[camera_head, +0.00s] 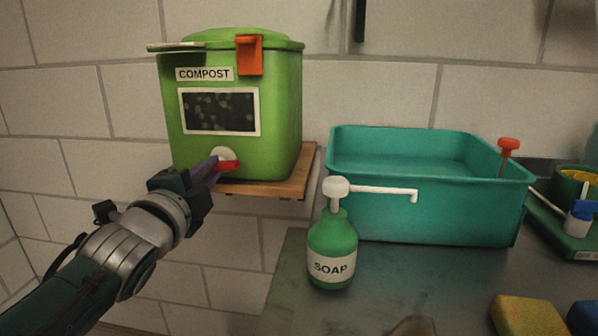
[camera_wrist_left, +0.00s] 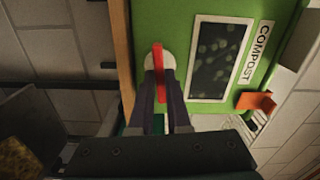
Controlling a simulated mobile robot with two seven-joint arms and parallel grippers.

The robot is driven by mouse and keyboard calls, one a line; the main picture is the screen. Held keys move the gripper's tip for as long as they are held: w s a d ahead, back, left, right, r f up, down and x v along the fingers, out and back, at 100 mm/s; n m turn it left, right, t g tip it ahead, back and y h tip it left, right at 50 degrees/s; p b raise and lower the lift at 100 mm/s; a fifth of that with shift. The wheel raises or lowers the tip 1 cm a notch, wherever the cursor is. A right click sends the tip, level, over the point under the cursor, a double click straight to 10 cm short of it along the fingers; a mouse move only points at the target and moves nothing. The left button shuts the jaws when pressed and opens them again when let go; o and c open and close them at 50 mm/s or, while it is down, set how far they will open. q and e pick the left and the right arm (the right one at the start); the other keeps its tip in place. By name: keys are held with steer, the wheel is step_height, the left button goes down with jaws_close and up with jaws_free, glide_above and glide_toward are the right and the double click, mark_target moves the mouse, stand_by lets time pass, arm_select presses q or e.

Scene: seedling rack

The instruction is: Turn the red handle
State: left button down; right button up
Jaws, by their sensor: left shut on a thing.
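The red handle (camera_head: 229,166) sits on a round white fitting (camera_head: 222,153) low on the front of the green compost bin (camera_head: 287,110). In the left wrist view the handle (camera_wrist_left: 158,62) runs between the two fingers. My left gripper (camera_head: 214,168) reaches in from the left and is shut on the handle. In the head view the handle lies roughly level, and its left part is hidden by the fingers. My right gripper is in neither view.
The bin stands on a wooden wall shelf (camera_head: 304,168). A green soap bottle (camera_head: 332,240) with a long white spout stands on the counter (camera_head: 290,290) to the right. A teal basin (camera_head: 425,207) is behind it. A yellow sponge (camera_head: 526,318) lies at the front right.

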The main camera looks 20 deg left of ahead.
arm_select(q)
steer(key=shift+m, duration=0.6)
steer(key=shift+m, duration=0.3)
steer(key=c, duration=0.9)
jaws_free()
steer(key=shift+s, duration=0.1)
steer(key=p+v, duration=0.1)
steer(key=v, duration=0.8)
steer(key=shift+s, duration=0.4)
